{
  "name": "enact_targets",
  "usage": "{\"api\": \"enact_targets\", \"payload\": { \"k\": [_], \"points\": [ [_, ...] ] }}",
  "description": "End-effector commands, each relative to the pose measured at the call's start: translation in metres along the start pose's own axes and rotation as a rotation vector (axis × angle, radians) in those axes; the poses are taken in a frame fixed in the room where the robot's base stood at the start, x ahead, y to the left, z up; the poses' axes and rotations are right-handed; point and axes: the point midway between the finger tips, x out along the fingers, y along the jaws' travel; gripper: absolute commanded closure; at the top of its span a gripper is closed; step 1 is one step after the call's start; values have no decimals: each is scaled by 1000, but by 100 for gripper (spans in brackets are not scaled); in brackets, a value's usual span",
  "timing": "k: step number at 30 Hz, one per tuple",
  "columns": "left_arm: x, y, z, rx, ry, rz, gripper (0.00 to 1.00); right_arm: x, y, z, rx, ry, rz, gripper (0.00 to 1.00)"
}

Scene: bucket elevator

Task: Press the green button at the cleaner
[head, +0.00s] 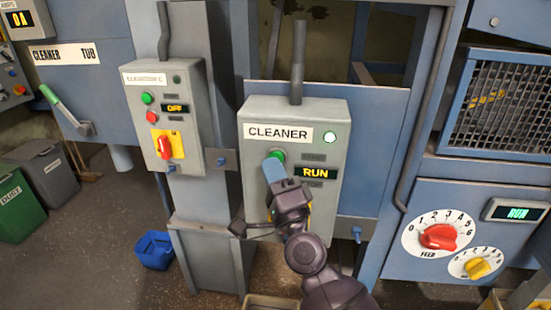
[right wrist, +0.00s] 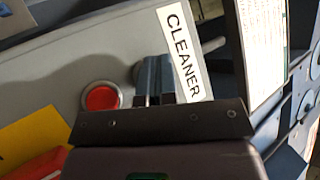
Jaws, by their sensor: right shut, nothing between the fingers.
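The grey cleaner control box (head: 240,135) bears a CLEANER label (head: 278,133). The green button (head: 278,154) on it shows only its upper edge; my right gripper (head: 273,168) covers the rest. The gripper is shut and empty, with its fingertips at the button; I cannot tell whether they press it. The box's display (head: 315,173) reads RUN and the round lamp (head: 330,137) above it is lit pale green. In the right wrist view, the shut fingers (right wrist: 154,78) hide the green button, beside the red button (right wrist: 101,97). My left gripper is not in view.
A similar control box (head: 190,138) to the left has its display reading OFF. A panel with a red FEED dial (head: 440,236) and a yellow dial (head: 478,267) is at right. A blue bucket (head: 154,250) stands on the floor; open floor lies at left.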

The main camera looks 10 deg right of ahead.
Motion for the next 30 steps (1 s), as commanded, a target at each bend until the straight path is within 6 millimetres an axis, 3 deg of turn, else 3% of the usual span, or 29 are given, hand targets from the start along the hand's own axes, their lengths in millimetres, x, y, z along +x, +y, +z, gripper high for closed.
{"api": "enact_targets", "payload": {
  "k": [19, 30],
  "points": [
    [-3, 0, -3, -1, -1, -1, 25, -11, -7, 8, 1, 0, 1, 100],
    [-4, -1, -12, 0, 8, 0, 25, -31, -23, 22, 1, -1, 1, 100]
  ]
}}
